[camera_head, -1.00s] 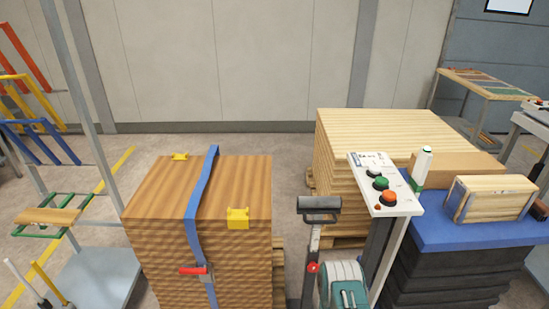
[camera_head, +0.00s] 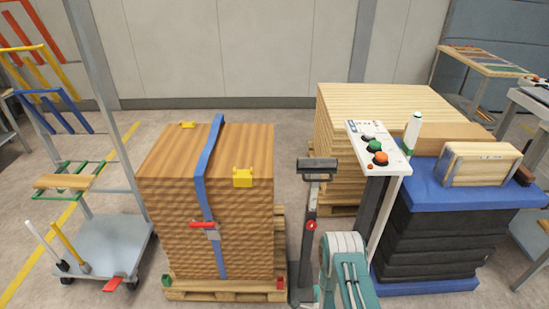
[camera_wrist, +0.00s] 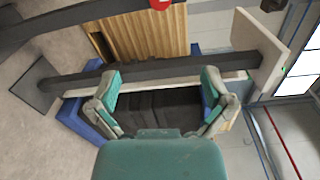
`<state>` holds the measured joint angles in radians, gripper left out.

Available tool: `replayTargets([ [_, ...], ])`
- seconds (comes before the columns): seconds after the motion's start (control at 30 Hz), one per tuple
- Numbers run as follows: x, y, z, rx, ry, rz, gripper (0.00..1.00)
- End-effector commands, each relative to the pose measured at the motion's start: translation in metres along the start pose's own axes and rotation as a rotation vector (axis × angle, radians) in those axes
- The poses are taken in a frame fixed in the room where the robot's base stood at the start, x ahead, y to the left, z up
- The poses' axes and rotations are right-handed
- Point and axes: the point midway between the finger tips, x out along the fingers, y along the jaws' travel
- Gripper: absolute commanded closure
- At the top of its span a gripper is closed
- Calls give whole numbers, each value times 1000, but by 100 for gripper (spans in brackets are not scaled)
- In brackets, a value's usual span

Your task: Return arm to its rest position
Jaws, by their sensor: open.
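My gripper (camera_wrist: 165,105) shows in the wrist view with its two teal and grey fingers spread apart and nothing between them. Beyond the fingers are the dark post of the control stand (camera_wrist: 150,75) and a black stack with blue edges. In the head view my arm (camera_head: 345,270) shows at the bottom, right of centre, as a teal and pale grey link. It appears just left of the control stand's post. The gripper itself cannot be made out in the head view.
A strapped wood stack (camera_head: 245,220) stands left of my arm, with a pallet jack handle (camera_head: 317,168) between. The control panel (camera_head: 378,146) with green and orange buttons and the blue-topped black stack (camera_head: 430,240) stand right. A trolley (camera_head: 110,245) is at left. Bare floor (camera_head: 285,145) shows behind.

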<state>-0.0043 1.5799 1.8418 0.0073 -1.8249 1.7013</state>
Motion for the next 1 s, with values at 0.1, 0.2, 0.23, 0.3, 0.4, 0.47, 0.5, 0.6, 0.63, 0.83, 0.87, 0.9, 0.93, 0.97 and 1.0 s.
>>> replayTargets([
  [0.1,11,-11,1,-26,1,13,0],
  [0.2,21,-20,3,-54,3,30,0],
  [0.23,25,-24,3,-62,3,34,0],
  [0.3,33,-33,4,-87,4,49,0],
  [0.4,46,-48,6,-126,5,73,0],
  [0.47,55,-60,8,-155,5,91,0],
  [0.5,61,-69,9,-178,4,104,0],
  [0.6,78,-98,13,-247,0,145,0],
  [0.63,82,-107,14,-269,-1,159,0],
  [0.83,101,-170,22,-420,-22,254,0],
  [0.87,103,-180,24,-442,-26,268,0],
  [0.9,104,-192,25,-472,-33,287,0],
  [0.93,104,-202,26,-495,-38,301,0],
  [0.97,104,-211,28,-518,-43,315,0],
  [1.0,104,-224,29,-547,-51,334,0],
])
